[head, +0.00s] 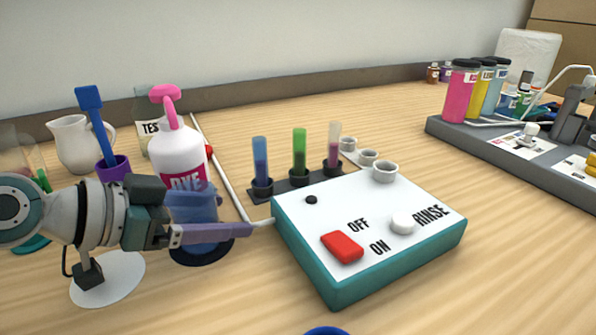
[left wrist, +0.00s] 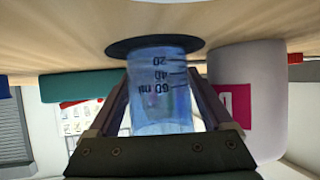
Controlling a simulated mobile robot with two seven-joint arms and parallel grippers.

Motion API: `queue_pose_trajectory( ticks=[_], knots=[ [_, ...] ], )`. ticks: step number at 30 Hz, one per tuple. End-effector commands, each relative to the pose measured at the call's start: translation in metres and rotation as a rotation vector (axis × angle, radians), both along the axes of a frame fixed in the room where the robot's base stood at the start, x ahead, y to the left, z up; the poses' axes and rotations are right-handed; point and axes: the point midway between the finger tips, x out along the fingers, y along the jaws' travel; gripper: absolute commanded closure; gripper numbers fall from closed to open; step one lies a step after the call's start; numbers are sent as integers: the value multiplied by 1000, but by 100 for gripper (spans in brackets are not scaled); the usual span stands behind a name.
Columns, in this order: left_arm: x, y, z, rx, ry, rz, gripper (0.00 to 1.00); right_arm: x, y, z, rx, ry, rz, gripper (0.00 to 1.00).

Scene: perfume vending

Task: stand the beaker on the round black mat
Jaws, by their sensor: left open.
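The clear blue beaker (head: 196,207) stands upright on the round black mat (head: 222,252), partly hidden behind my left gripper (head: 228,230). In the left wrist view, the beaker (left wrist: 160,95), with volume marks, is between the two open fingers, and its base meets the black mat (left wrist: 118,46). That view is upside down. The fingers lie on either side of the beaker; whether they touch it I cannot tell. My right gripper is not in view.
A white dye bottle (head: 178,158) with a pink pump stands close behind the beaker. A teal-sided switch box (head: 368,240) is just to the right. A white disc (head: 118,285) lies left of the mat. Several coloured tubes (head: 299,155) stand in a rack behind the box.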

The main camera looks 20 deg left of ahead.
Motion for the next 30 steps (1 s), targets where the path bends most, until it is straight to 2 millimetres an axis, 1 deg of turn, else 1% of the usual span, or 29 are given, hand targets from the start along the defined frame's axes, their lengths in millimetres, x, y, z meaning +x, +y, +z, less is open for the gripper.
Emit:
queue_pose_trajectory(
  ticks=[3,5,10,12,15,18,22,25,30],
  knots=[
    [0,0,6,0,0,0,16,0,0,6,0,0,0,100],
    [-5,3,5,2,1,0,16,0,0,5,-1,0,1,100],
    [-28,12,19,5,4,-5,16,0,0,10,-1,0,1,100],
    [-38,19,23,5,6,-1,16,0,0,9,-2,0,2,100],
    [-52,24,33,4,6,-6,16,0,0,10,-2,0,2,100],
    [-62,31,37,5,4,-1,16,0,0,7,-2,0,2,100],
    [-75,34,45,1,5,-5,16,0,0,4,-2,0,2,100],
    [-81,40,46,-1,3,5,16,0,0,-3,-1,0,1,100],
    [-89,45,52,-1,3,6,16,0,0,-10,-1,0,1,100]
  ],
)
